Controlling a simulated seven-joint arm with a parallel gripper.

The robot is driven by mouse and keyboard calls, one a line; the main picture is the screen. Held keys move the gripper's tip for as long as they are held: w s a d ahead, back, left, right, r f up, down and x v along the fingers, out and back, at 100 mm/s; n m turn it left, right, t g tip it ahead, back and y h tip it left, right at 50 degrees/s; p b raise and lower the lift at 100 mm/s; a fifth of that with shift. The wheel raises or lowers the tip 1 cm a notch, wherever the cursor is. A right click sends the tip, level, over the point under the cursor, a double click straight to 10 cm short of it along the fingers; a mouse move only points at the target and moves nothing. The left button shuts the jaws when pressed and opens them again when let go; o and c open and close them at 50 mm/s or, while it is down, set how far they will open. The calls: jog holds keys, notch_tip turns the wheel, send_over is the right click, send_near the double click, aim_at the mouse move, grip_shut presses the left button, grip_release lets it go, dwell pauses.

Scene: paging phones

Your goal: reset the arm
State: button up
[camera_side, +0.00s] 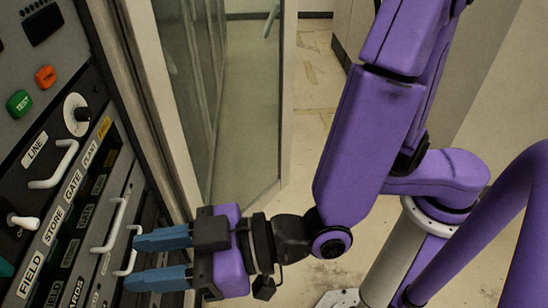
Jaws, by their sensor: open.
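My gripper (160,259) is at the lower left in the side view, with two blue fingers pointing left toward the rack panel (75,205). The fingers are apart, with a gap between them and nothing seen held. My purple arm reaches down from the upper right to the gripper.
The panel carries a green TEST button (19,103), an orange button (46,77), a white dial (77,114), a toggle (22,221) and another white handle (55,166). A glass door (235,100) stands behind. Pale floor (310,110) is open between door and arm.

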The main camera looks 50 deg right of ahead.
jog(key=s+d+f+n+g+h, duration=0.1)
jog(key=s+d+g+h, duration=0.1)
jog(key=d, duration=1.1)
jog(key=s+d+f+n+g+h, duration=0.1)
jog(key=d+g+h, duration=0.4)
jog(key=d, duration=0.9)
jog(key=s+d+f+n+g+h, duration=0.1)
jog(key=s+d+f+g+h, duration=0.2)
jog(key=d, duration=1)
jog(key=shift+s+d+g+h, duration=0.2)
jog(key=shift+s+g+h, duration=0.15)
jog(key=shift+h, duration=0.75)
